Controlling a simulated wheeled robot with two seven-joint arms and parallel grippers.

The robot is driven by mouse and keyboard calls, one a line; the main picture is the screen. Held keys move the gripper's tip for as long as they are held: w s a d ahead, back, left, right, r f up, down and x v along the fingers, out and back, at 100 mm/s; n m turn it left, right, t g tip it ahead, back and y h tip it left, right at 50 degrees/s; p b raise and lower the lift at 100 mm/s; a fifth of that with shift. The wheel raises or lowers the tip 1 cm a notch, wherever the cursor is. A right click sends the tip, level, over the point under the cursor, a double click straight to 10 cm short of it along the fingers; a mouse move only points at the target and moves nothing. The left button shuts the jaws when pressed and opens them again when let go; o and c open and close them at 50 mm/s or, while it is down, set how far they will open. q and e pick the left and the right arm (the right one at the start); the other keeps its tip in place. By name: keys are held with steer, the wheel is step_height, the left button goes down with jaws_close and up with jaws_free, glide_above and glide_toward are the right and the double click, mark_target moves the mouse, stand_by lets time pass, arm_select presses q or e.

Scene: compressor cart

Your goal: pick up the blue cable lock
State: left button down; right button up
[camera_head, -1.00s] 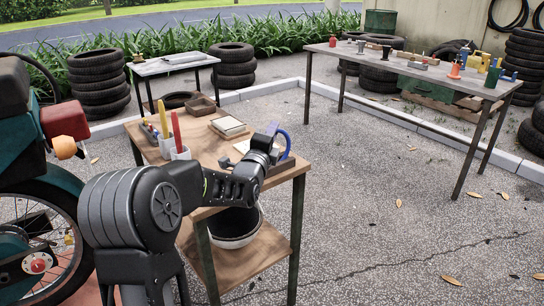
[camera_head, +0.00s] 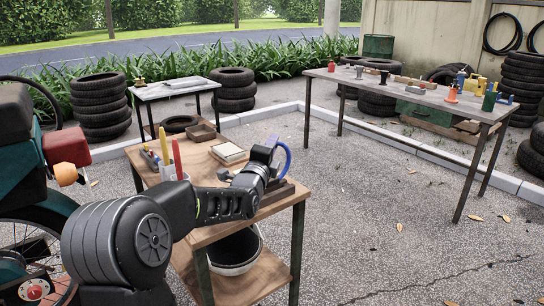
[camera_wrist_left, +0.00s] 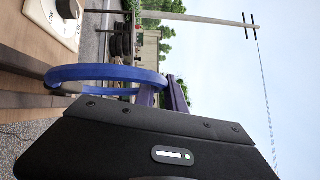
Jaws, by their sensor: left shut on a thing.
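The blue cable lock (camera_head: 285,158) is a blue loop above the near right part of the wooden cart top (camera_head: 228,170). My left gripper (camera_head: 271,148) is shut on it, with purple fingers at the loop. In the left wrist view the blue cable lock (camera_wrist_left: 105,73) stretches out from between the fingers of my left gripper (camera_wrist_left: 165,95), over the brown top. The black gripper body hides part of the hold. I cannot tell whether the loop's lower end touches anything. My right gripper is in neither view.
A dark brown tray (camera_head: 278,192) lies under the lock at the cart's right edge. A white device with a dial (camera_wrist_left: 52,22) is close in the wrist view.

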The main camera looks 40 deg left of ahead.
arm_select(q)
step_height(320, 180, up, 6)
steer(key=shift+f+p, duration=0.1)
steer(key=shift+p, duration=0.3)
stand_by(0.3)
